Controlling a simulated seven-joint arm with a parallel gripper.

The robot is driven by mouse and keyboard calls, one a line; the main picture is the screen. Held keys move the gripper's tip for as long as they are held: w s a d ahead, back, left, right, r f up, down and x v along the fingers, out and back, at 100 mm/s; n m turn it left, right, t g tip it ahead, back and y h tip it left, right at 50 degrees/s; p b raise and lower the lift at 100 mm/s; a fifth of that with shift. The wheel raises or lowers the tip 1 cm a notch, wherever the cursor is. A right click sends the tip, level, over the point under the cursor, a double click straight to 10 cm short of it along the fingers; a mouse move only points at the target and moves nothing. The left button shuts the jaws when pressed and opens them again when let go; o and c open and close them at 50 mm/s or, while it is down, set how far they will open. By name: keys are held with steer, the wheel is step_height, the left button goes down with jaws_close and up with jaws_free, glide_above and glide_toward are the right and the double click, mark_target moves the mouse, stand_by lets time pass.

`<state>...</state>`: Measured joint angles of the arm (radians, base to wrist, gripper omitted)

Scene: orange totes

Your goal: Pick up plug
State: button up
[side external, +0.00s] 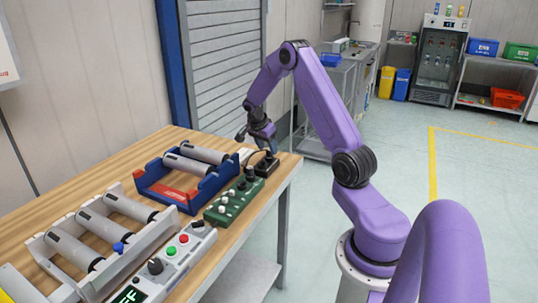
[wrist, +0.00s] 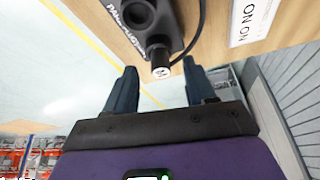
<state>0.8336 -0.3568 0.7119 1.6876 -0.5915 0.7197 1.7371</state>
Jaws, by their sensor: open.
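The plug (wrist: 158,56) shows in the wrist view as a short black cylinder with a bright metal end. It is at a black block (wrist: 172,14) with white lettering; I cannot tell how firmly it is seated. A thin black cable (wrist: 200,35) curves beside it. My gripper (wrist: 161,86) is open and empty, its two dark fingers on either side of the plug's metal end in the picture. I cannot tell the gap in depth. In the side external view my gripper (side external: 256,138) is above the black block (side external: 266,166) at the table's far right corner; the plug is hard to make out there.
A green control box (side external: 233,200) with knobs stands close to the block. A blue rack (side external: 160,190) and a grey rack (side external: 75,262) hold metal cylinders on the wooden table (side external: 165,145). A white label (wrist: 250,18) lies near the block. The floor beyond the table edge is clear.

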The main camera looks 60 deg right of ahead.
steer(key=shift+x, duration=0.9)
jaws_close()
